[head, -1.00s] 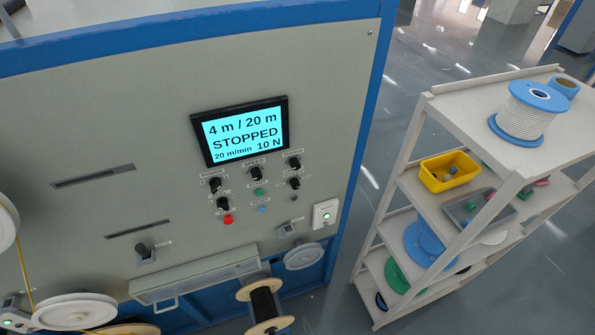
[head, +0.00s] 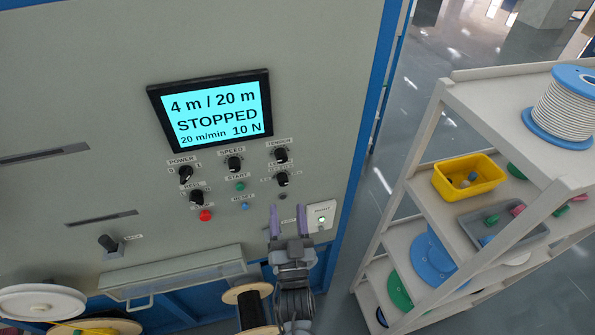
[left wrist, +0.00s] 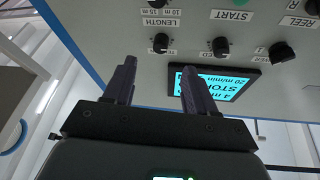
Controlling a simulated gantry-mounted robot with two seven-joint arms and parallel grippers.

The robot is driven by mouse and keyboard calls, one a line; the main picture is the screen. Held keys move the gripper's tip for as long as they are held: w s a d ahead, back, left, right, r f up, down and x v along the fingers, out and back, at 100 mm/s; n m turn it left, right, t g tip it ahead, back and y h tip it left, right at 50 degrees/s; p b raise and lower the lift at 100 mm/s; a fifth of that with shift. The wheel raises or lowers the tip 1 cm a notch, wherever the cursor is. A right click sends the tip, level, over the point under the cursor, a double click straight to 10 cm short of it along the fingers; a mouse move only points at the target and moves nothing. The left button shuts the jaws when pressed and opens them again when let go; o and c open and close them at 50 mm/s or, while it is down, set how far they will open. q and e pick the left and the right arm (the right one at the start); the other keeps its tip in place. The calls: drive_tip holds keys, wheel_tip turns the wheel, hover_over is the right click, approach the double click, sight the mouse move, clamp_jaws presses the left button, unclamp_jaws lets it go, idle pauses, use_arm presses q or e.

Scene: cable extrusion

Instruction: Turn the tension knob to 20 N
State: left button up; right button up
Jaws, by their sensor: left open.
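The tension knob (head: 281,155) is a small black knob at the top right of the control panel. It also shows in the left wrist view (left wrist: 160,42), where the panel appears upside down. The screen (head: 212,109) reads "4 m / 20 m", "STOPPED", "20 m/min" and "10 N". My left gripper (head: 288,208) is open and empty, below the tension knob and apart from it. In the left wrist view its two fingers (left wrist: 159,66) stand either side of the line to that knob. My right gripper is not in view.
The length knob (head: 283,180) sits just under the tension knob, and the speed knob (head: 234,164) is to its left. The red stop button (head: 205,215) and a white switch box (head: 321,217) are nearby. A shelf rack (head: 440,110) with spools and bins stands right.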

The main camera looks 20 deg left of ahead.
sight(282, 161)
use_arm(q)
drive_tip(key=x, duration=0.3)
drive_tip(key=r+p+x, duration=0.1)
drive_tip(key=x, duration=0.2)
drive_tip(key=p+x, duration=0.1)
drive_tip(key=x, duration=0.3)
drive_tip(key=shift+s+r, duration=0.2)
drive_tip(key=shift+r, duration=0.2)
drive_tip(key=shift+p+x, duration=0.4)
drive_tip(key=shift+x, duration=0.5)
drive_tip(key=shift+d+f, duration=0.1)
